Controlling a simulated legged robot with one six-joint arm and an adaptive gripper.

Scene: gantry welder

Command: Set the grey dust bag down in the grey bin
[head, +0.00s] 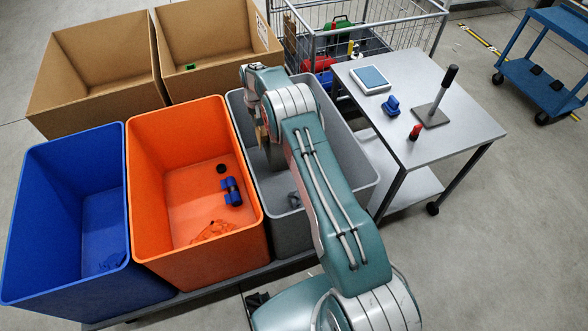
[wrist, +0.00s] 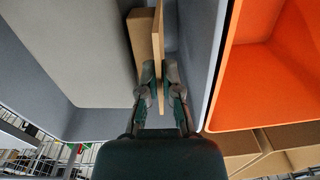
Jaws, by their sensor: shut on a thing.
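In the head view a bit of tan (head: 262,137) shows below my wrist, at the grey bin's left side. The grey bin (head: 352,170) stands right of the orange bin. My arm crosses over it and hides much of its inside. The held piece appears to be within the bin's opening.
The orange bin (head: 148,200) holds a blue item (head: 231,191) and orange pieces. A blue bin (head: 60,165) is at far left. Cardboard boxes (head: 95,65) stand behind. A metal table (head: 450,130) and a wire cage (head: 400,28) are right. A small grey thing (head: 294,199) lies in the grey bin.

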